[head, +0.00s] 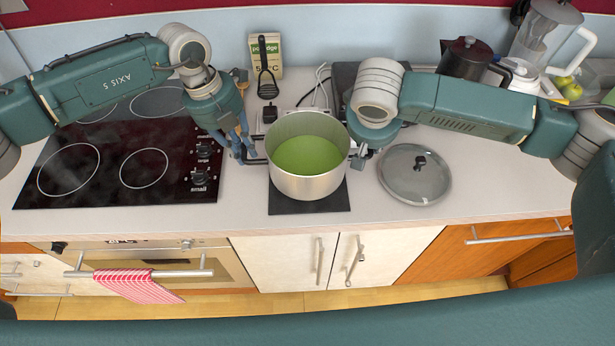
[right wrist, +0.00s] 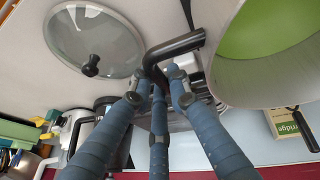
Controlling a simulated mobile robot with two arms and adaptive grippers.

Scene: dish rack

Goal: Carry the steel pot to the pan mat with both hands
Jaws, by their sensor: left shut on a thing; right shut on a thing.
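The steel pot (head: 309,183) has green contents and sits upright over the dark pan mat (head: 309,207) in the head view. I cannot tell if it touches the mat. Its steel wall also shows in the right wrist view (right wrist: 235,75). My left gripper (head: 254,158) is shut on the handle at the pot's left side. My right gripper (head: 357,160) is at the pot's right side, and in the right wrist view its blue fingers (right wrist: 160,80) close around the dark bent handle (right wrist: 175,47). The far part of the mat is hidden under the pot.
A glass lid (head: 414,176) lies on the counter right of the pot. The black hob (head: 118,165) is to the left. The counter's front edge is close to the mat.

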